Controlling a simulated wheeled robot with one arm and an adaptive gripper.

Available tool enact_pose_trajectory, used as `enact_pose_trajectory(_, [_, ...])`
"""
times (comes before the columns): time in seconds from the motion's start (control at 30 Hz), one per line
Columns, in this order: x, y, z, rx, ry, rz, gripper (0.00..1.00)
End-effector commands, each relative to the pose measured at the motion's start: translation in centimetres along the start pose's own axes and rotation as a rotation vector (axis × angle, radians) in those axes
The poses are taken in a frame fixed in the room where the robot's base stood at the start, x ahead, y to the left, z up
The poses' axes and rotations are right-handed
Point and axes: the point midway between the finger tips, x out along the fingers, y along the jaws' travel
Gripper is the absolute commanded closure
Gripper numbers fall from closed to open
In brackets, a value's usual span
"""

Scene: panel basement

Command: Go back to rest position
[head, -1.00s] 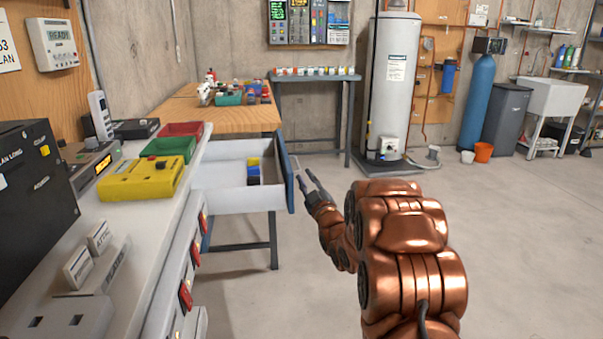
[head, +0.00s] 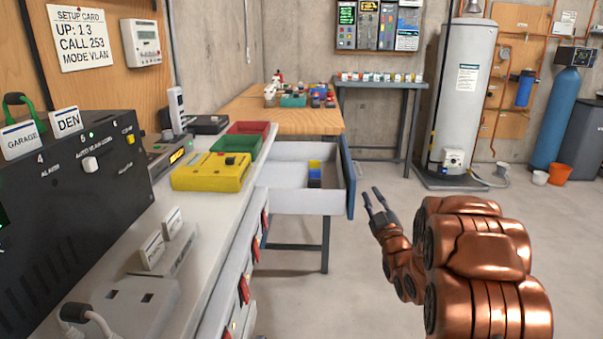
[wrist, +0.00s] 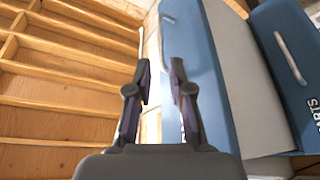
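My gripper (head: 376,201) is in the right half of the head view, at the end of my copper-coloured arm. It is over open floor, just right of the blue front (head: 349,177) of an open white drawer (head: 300,200). In the wrist view my gripper (wrist: 160,82) shows two dark fingers apart with nothing between them. A blue drawer front (wrist: 205,75) with a pale handle lies beyond the fingers there. I cannot tell from the wrist view how far the fingers are from it.
The open drawer holds a small blue and yellow item (head: 314,173). The white bench (head: 218,212) on the left carries a yellow device (head: 210,171), a green bin (head: 243,146) and a black panel box (head: 80,180). Grey floor (head: 380,290) is clear below my gripper. A water heater (head: 463,100) stands behind.

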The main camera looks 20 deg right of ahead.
Motion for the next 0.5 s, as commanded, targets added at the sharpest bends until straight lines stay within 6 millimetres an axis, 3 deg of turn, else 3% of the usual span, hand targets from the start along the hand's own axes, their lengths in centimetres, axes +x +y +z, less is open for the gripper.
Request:
enact_pose_trajectory(0.23, [0.1,-1.1,0.1,0.011,-0.078,-0.048,0.79])
enact_pose_trajectory(0.5, [-1.5,-4.0,1.1,0.058,-0.335,-0.171,0.79])
